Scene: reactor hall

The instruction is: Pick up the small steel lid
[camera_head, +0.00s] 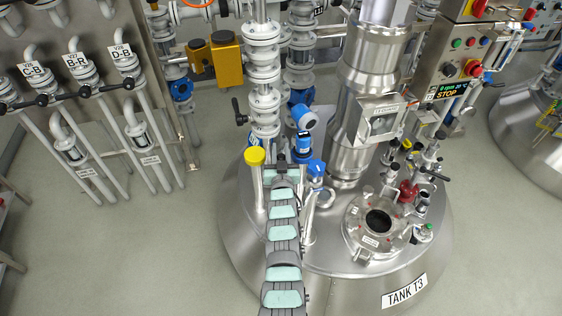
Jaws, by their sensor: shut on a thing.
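My gripper (281,158) is at the far end of my grey and teal arm, over the back of the tank top. It is between a pipe with a yellow cap (255,155) and a fitting with a blue cap (317,168). It is small and seen from behind, and my own wrist covers most of it. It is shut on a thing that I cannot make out. I cannot pick out the small steel lid in this view; it may be hidden at the gripper.
Tank T3 (335,292) has a round port with a dark opening (378,220) at the right, with valves and a red fitting (408,191) behind it. A thick steel column (375,60) and flanged pipes (262,80) rise close behind my gripper. The floor at left (165,240) is clear.

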